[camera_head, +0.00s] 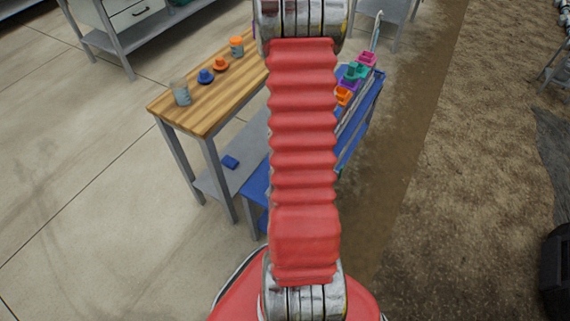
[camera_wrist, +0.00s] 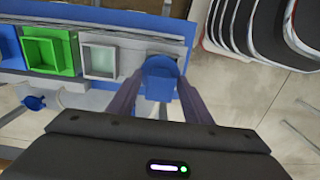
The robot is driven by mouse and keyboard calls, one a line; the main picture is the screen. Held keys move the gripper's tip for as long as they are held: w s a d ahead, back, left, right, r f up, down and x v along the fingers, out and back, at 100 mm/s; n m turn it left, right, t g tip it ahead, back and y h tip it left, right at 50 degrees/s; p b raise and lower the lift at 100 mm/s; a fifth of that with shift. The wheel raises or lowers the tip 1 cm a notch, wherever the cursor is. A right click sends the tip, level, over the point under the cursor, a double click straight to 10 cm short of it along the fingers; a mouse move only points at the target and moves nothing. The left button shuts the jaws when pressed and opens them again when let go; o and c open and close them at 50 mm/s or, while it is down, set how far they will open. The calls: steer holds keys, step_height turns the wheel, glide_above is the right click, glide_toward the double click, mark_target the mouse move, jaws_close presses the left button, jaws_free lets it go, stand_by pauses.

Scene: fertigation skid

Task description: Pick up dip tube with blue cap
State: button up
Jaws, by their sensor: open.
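In the wrist view my gripper (camera_wrist: 160,88) is open, with its two dark fingers apart. A blue piece (camera_wrist: 161,78), rounded at the top and squarish below, shows between the fingers. It looks like a blue cap, but I see no tube on it and cannot tell whether the fingers touch it. Another blue, round-topped piece (camera_wrist: 33,102) shows at the left of the wrist view. In the head view a blue capped piece (camera_head: 205,76) stands on the wooden table. My red arm hides my gripper there.
A blue rack holds a green bin (camera_wrist: 48,52) and a grey-white bin (camera_wrist: 101,62). The wooden table (camera_head: 205,112) also carries an orange piece (camera_head: 220,64), an orange-lidded jar (camera_head: 237,47) and a glass jar (camera_head: 181,94). Dark curved frames (camera_wrist: 245,28) stand at the wrist view's upper right.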

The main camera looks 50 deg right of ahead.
steer(key=shift+c, duration=0.4)
jaws_close()
steer(key=shift+r, duration=0.15)
step_height(320, 180, up, 10)
steer(key=shift+f, duration=0.1)
stand_by(0.7)
stand_by(0.4)
